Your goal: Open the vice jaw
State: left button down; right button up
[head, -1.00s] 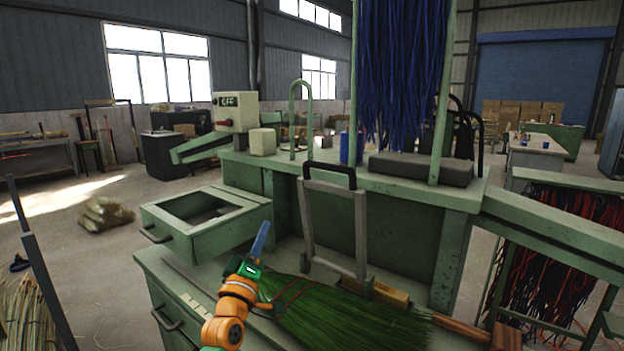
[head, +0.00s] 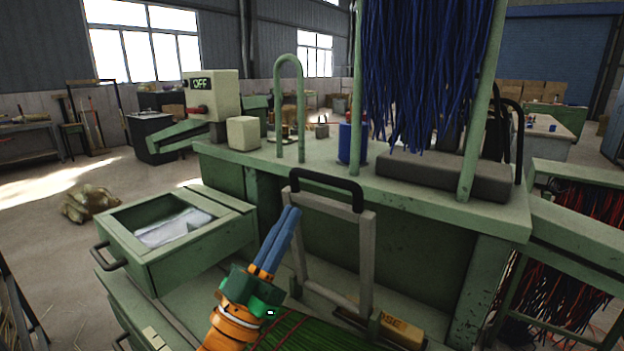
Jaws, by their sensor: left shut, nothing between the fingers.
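A grey metal frame (head: 368,255) with a black grip (head: 325,183) on top stands upright on the lower bench, and I take it to be the vice lever. At its foot is a yellowish block (head: 398,331) with partly hidden lettering that ends in "OSE". Green broom bristles (head: 330,335) lie at the bottom edge, and the jaw itself is not clearly seen. My left gripper (head: 291,212) has its blue fingers together and empty. It points up, just left of and below the black grip in the picture; I cannot tell whether it touches the frame. My right gripper is out of view.
An open green drawer (head: 165,270) holding something pale is at the left. Blue bristles (head: 420,70) hang above.

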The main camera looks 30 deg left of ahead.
pick_arm(q)
jog(key=w+r+p, duration=0.2)
jog(key=w, duration=0.5)
jog(key=shift+d, duration=0.35)
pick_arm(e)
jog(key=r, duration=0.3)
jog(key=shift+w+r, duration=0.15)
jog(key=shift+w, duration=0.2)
pick_arm(q)
jog(key=shift+w, duration=0.1)
jog(key=w+d+r+b, duration=0.1)
jog(key=w+b, duration=0.1)
jog(key=w, duration=0.5)
jog(key=shift+w, duration=0.3)
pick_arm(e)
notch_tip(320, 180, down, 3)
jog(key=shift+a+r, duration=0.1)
pick_arm(q)
jog(key=shift+s+r, duration=0.15)
jog(key=shift+r, duration=0.1)
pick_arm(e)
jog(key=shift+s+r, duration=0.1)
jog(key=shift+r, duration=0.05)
